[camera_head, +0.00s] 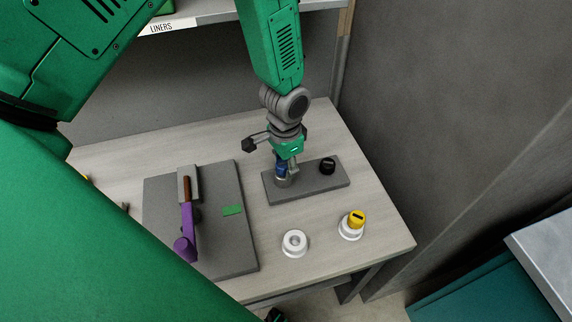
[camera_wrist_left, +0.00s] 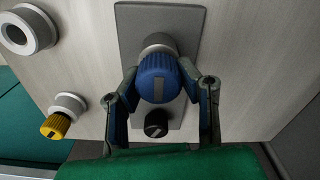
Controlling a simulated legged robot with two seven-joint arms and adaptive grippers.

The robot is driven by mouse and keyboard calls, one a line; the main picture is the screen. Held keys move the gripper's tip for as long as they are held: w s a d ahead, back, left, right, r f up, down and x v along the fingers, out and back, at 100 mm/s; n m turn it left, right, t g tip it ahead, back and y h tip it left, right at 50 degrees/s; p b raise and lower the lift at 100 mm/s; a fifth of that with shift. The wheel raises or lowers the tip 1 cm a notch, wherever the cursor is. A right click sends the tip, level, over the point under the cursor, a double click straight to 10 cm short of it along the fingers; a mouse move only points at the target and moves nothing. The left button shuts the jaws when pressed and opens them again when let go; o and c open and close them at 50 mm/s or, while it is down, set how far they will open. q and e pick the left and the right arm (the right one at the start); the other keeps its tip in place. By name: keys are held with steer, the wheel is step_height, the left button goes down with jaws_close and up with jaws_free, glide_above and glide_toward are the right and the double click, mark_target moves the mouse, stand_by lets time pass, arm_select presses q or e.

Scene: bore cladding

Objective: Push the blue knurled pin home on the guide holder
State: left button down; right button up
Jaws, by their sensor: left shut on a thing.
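The blue knurled pin (camera_head: 281,168) stands upright at a grey collar on the left part of the grey guide holder plate (camera_head: 320,186). In the left wrist view, the blue pin (camera_wrist_left: 158,77) shows its ridged head with a grey bar mark, and the grey collar (camera_wrist_left: 158,43) shows behind it. My left gripper (camera_head: 286,170) reaches down from above and is shut on the pin, with one finger on each side of the head. How deep the pin sits is hidden by its head and the fingers.
A black knob (camera_head: 327,166) sits on the same plate. A white ring (camera_head: 295,243) and a yellow knob (camera_head: 357,218) in a white collar stand in front. A dark board (camera_head: 225,255) with a purple-handled part (camera_head: 187,228) lies left. A shelf labelled LINERS (camera_head: 205,16) is behind.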

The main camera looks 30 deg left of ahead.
arm_select(q)
steer(key=shift+r+p, duration=1.65)
steer(key=shift+r, duration=0.25)
steer(key=shift+f+b, duration=1.15)
steer(key=shift+f, duration=0.85)
steer(key=shift+r, duration=0.2)
steer(key=shift+r+p, duration=1.8)
steer(key=shift+f+b, duration=1.2)
steer(key=shift+f, duration=0.8)
steer(key=shift+r, duration=0.15)
steer(key=shift+r+p, duration=1.7)
steer(key=shift+r, duration=0.15)
steer(key=shift+f, duration=0.25)
